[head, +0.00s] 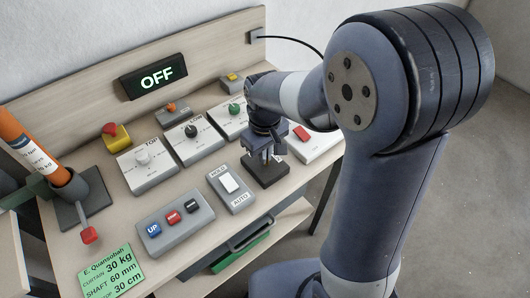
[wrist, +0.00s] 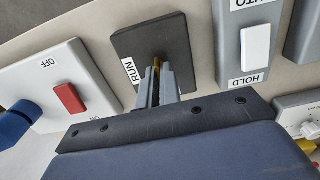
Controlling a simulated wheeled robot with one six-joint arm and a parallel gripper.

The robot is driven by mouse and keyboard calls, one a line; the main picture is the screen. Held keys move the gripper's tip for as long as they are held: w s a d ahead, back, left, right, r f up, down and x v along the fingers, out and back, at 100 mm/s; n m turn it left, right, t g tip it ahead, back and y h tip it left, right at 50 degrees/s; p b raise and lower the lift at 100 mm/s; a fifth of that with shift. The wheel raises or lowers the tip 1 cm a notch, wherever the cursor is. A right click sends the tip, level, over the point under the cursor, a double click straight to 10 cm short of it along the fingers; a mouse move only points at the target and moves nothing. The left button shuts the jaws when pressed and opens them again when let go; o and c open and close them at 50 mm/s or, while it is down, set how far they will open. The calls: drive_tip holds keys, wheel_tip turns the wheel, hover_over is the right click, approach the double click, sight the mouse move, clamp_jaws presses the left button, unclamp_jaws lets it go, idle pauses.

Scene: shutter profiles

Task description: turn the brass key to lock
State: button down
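The key switch is a dark square plate (wrist: 128,42) with a RUN label at one edge. It also shows in the head view as a dark block (head: 268,174) at the panel's right front. The brass key (wrist: 156,64) shows only as a thin gold sliver between the fingertips. My gripper (wrist: 159,80) points down over the plate, its two fingers close together on either side of the key. In the head view my gripper (head: 266,156) stands directly above the block. Most of the key is hidden by the fingers.
A white box with a red rocker (wrist: 69,98) and a blue knob is on one side. A grey HOLD/AUTO switch (head: 229,186) is on the other. A sign (head: 154,77) reads OFF. Knob boxes and a three-button box (head: 174,219) share the crowded panel.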

drive_tip(key=c, duration=1.6)
unclamp_jaws()
drive_tip(key=shift+r, duration=0.1)
wheel_tip(320, 180, up, 11)
drive_tip(key=shift+f, duration=0.15)
wheel_tip(320, 180, down, 11)
